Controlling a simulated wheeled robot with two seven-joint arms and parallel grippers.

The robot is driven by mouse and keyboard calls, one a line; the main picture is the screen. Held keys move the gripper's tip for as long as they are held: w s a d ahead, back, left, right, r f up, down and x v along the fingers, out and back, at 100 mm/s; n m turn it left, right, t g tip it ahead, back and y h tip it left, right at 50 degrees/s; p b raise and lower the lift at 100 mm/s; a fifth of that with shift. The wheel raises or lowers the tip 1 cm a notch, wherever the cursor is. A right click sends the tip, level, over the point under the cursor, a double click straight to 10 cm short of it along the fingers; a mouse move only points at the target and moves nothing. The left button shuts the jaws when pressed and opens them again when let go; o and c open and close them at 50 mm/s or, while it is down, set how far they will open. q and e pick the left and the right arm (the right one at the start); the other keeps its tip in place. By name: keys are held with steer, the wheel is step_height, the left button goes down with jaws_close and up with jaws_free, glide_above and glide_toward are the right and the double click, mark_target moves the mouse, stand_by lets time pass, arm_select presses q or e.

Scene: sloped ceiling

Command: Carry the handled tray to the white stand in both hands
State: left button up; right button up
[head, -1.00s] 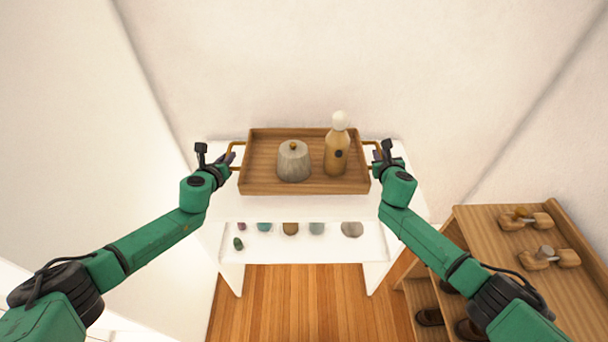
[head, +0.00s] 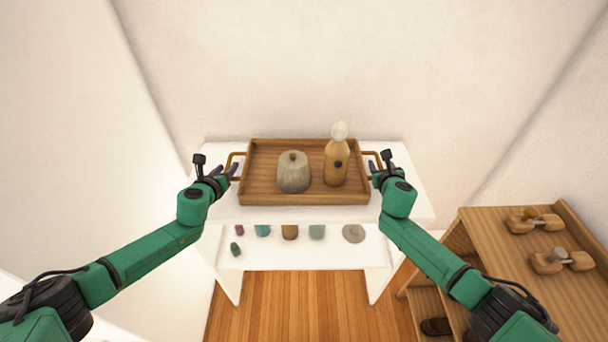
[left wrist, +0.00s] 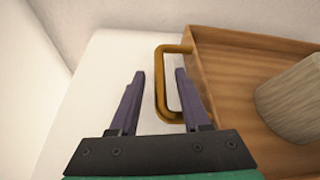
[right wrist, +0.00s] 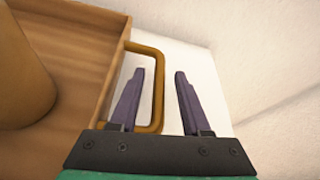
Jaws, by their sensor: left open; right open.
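The wooden handled tray (head: 270,196) rests on the top of the white stand (head: 300,214). It carries a grey lidded pot (head: 293,173) and a tan bottle with a pale round stopper (head: 336,163). My left gripper (head: 228,171) is open at the tray's left handle (left wrist: 161,85); in the left wrist view the handle's outer bar shows between the parted fingers (left wrist: 160,85). My right gripper (head: 378,166) is open at the right handle (right wrist: 158,90), whose outer bar likewise shows between the fingers (right wrist: 157,85). Finger height against the bars is hard to tell.
The stand's lower shelf (head: 300,257) holds several small coloured objects. A wooden rack (head: 500,235) with wooden pieces on top and shoes below stands at the right. Walls close in behind and at the left. Wooden floor (head: 290,300) shows in front.

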arm_select(q)
steer(key=v, duration=1.1)
steer(key=shift+s, duration=0.1)
arm_select(e)
steer(key=shift+s+r, duration=0.1)
steer(key=shift+s, duration=0.05)
steer(key=v, duration=1.2)
